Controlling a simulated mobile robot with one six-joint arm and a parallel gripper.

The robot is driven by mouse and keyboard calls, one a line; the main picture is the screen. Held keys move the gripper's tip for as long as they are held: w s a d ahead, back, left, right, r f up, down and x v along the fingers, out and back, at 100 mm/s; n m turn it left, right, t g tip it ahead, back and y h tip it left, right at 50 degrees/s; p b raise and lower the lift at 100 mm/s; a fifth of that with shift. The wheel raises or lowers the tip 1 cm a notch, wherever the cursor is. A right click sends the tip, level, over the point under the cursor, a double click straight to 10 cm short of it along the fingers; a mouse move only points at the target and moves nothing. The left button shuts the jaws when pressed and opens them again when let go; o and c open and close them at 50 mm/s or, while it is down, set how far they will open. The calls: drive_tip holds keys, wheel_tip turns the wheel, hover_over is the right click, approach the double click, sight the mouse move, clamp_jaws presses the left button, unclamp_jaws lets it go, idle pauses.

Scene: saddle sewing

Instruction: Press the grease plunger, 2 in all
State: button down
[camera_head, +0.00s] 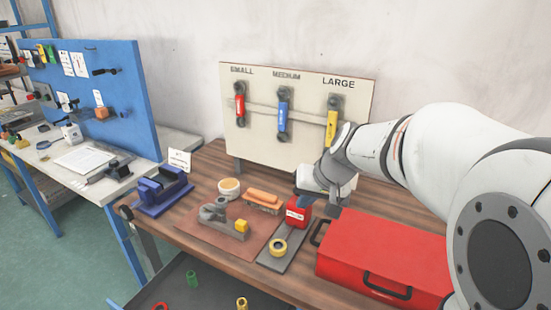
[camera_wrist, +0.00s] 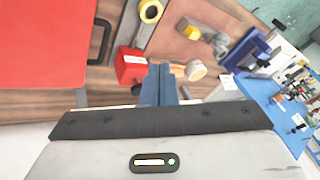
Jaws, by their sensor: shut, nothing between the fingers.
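A red box (camera_head: 297,213) with a white label, which appears to be the grease dispenser, stands at the far end of a grey plate on the wooden bench. The red box also shows left of my fingers in the wrist view (camera_wrist: 131,66). My gripper (camera_head: 305,201) is shut and empty, with blue fingers (camera_wrist: 160,68) pointing down close at the box's top. I cannot tell whether they touch it. A separate plunger cannot be made out; the fingers may hide it.
A large red toolbox (camera_head: 375,250) stands right of the plate. A brown mat (camera_head: 207,247) with a grey tool and yellow block lies left. An orange-topped brush (camera_head: 262,200), a round tin (camera_head: 229,187) and a blue vise (camera_head: 162,190) stand around it. A tool board (camera_head: 290,120) rises behind.

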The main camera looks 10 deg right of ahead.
drive_tip(key=w+d+r+m+t+p, duration=0.1)
drive_tip(key=w, duration=0.7)
drive_tip(key=w+d+r+t+y+p, duration=0.1)
drive_tip(key=w+d+t, duration=0.1)
drive_tip(key=w, duration=0.7)
drive_tip(key=shift+w+d+m, duration=0.15)
drive_tip(key=shift+d+m, duration=0.05)
drive_tip(key=shift+m, duration=0.2)
wheel_tip(320, 180, down, 7)
drive_tip(key=b, duration=0.4)
drive_tip(key=shift+f, duration=0.2)
drive_tip(key=shift+f+b, duration=0.7)
drive_tip(key=shift+b, duration=0.4)
drive_tip(key=shift+f+b, duration=0.45)
drive_tip(key=shift+b, duration=0.35)
